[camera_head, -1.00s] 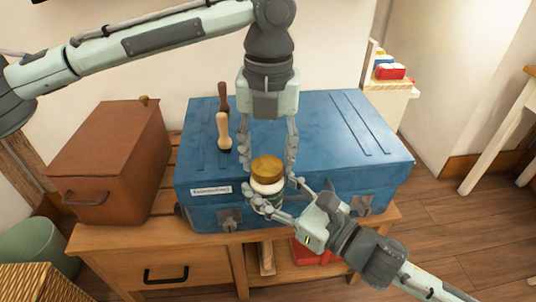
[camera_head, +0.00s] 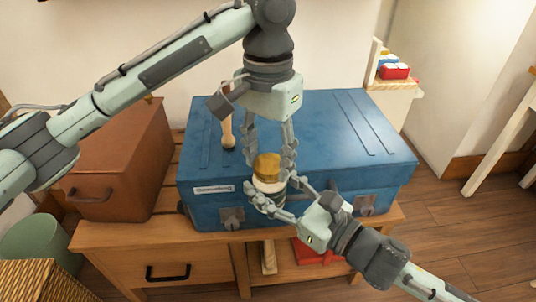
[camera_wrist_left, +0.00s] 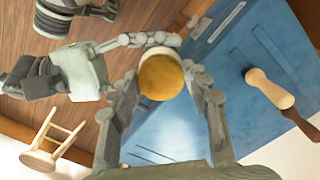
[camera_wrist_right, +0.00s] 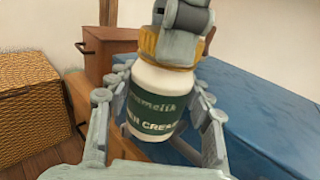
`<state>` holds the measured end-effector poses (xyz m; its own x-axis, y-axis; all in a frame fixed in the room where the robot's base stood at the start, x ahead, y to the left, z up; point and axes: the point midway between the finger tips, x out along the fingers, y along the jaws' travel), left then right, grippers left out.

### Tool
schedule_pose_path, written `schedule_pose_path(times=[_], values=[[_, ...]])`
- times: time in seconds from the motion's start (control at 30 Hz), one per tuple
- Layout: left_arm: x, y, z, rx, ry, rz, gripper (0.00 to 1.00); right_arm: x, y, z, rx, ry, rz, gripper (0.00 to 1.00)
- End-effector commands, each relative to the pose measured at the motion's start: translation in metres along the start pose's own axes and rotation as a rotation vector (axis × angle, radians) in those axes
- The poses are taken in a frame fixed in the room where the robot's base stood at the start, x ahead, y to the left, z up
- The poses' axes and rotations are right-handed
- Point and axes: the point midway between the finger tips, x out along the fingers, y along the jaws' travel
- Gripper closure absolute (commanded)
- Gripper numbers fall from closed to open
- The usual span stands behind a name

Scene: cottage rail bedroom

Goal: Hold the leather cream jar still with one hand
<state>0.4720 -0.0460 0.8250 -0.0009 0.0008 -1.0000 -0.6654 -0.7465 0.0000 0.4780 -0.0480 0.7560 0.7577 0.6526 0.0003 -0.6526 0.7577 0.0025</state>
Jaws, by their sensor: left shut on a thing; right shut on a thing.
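The leather cream jar (camera_head: 269,185) is upright in front of the blue trunk (camera_head: 310,150), white with a dark green label and a golden-brown lid (camera_head: 267,166). The label faces the right wrist view (camera_wrist_right: 150,108), where the jar body stands between the right fingers. My left gripper (camera_head: 268,158) reaches down from above and is shut on the lid, which shows between its fingers in the left wrist view (camera_wrist_left: 160,76). My right gripper (camera_head: 277,194) comes from the lower right and is shut around the jar body. The fingers hide part of the jar.
A brown box (camera_head: 120,160) is left of the trunk on the wooden bench (camera_head: 210,258). A wicker basket (camera_head: 30,285) and green bin (camera_head: 42,243) are at lower left.

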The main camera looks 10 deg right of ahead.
Motion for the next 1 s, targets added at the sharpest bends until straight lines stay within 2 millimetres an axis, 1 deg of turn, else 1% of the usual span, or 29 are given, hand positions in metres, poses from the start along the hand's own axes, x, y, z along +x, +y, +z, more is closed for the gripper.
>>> schedule_pose_path(times=[0.03, 0.3, 0.4, 0.53, 0.6, 0.7, 1.0], values=[[-0.0005, -0.0047, -0.001, -0.135, 0.004, -0.009, 0.88, -0.0005, 0.0038, 0.0026, -0.003, -0.006, 0.009, 1.0], [-0.0009, -0.0029, -0.0006, -0.831, 0.008, -0.012, 0.88, -0.0006, 0.0031, 0.0023, -0.003, -0.005, 0.008, 1.0], [-0.0009, -0.0022, -0.001, -1.085, 0.009, -0.012, 0.88, -0.0006, 0.0026, 0.0022, -0.004, -0.005, 0.007, 1.0], [-0.0008, -0.0015, -0.0017, -1.359, 0.011, -0.013, 0.88, -0.0006, 0.0019, 0.0021, -0.004, -0.004, 0.005, 1.0], [-0.0008, -0.0012, -0.002, -1.46, 0.012, -0.013, 0.88, -0.0006, 0.0015, 0.002, -0.004, -0.004, 0.004, 1.0], [-0.0007, -0.001, -0.0021, -1.534, 0.012, -0.013, 0.88, -0.0006, 0.0009, 0.0019, -0.004, -0.003, 0.003, 1.0], [-0.0008, -0.0012, -0.0022, -1.531, 0.013, -0.013, 0.88, -0.0004, -0.0004, 0.0016, -0.003, -0.002, 0.0, 1.0]])
